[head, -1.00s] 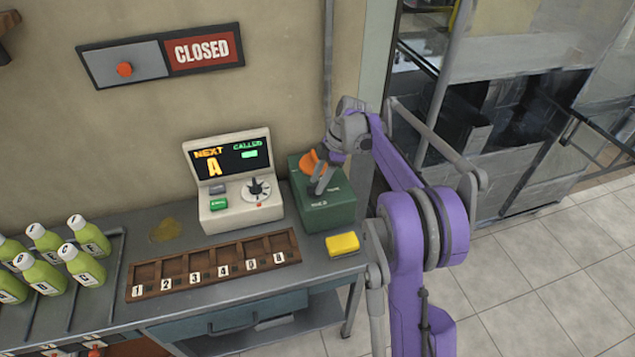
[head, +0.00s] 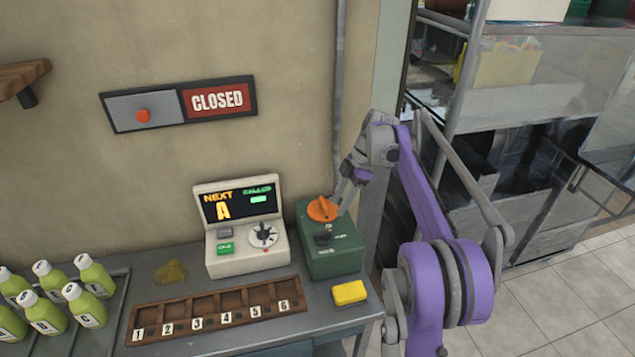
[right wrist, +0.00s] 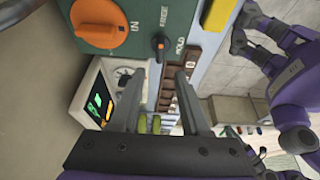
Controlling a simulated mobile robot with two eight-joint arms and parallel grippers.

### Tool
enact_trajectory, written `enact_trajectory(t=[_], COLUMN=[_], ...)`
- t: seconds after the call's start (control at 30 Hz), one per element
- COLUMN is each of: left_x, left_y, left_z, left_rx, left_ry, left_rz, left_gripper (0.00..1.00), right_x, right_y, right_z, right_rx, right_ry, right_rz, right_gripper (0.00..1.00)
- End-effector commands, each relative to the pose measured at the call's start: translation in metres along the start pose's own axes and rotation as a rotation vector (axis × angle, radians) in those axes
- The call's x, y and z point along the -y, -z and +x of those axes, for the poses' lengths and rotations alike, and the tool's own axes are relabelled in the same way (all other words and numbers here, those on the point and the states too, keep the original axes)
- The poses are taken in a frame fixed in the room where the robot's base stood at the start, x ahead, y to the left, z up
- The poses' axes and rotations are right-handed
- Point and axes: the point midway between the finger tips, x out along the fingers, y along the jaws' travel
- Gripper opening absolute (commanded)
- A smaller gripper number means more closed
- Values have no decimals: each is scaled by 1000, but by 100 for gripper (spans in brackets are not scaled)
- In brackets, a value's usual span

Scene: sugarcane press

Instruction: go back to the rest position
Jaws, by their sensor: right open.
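My right gripper (head: 346,190) is open and empty. In the head view its fingers show just right of the orange knob (head: 322,209) on the green box (head: 335,262); whether they touch it is unclear. In the right wrist view the two fingers of the right gripper (right wrist: 156,100) are spread apart with nothing held between them. The orange knob (right wrist: 98,22) and a smaller black knob (right wrist: 158,47) lie beyond the fingers there. My left gripper is not in the head view.
The console (head: 240,245) reads "NEXT A". A numbered wooden rack (head: 215,312), a yellow block (head: 349,293) and several green bottles (head: 95,277) are on the bench. A CLOSED sign (head: 180,104) hangs above. Tiled floor (head: 555,310) is clear at right.

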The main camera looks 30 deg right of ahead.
Motion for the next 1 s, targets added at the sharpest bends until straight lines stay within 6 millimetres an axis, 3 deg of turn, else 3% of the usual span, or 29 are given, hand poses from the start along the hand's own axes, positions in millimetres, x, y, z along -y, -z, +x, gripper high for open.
enact_trajectory(t=[0.23, 0.37, 0.53, 0.7, 1.0], left_x=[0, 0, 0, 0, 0], left_y=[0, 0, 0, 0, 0], left_z=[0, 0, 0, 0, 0], left_rx=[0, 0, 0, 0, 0], left_ry=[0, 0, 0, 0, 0], left_rz=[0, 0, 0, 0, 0], left_gripper=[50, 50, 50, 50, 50], right_x=[4, 22, 72, 134, 247], right_y=[5, 26, 65, 90, 97], right_z=[0, 4, 16, 37, 93], right_rx=[7, 43, 111, 143, 65], right_ry=[-3, -24, -105, -222, -450], right_rz=[18, 114, 350, 595, 985], right_gripper=[46, 46, 46, 46, 46])
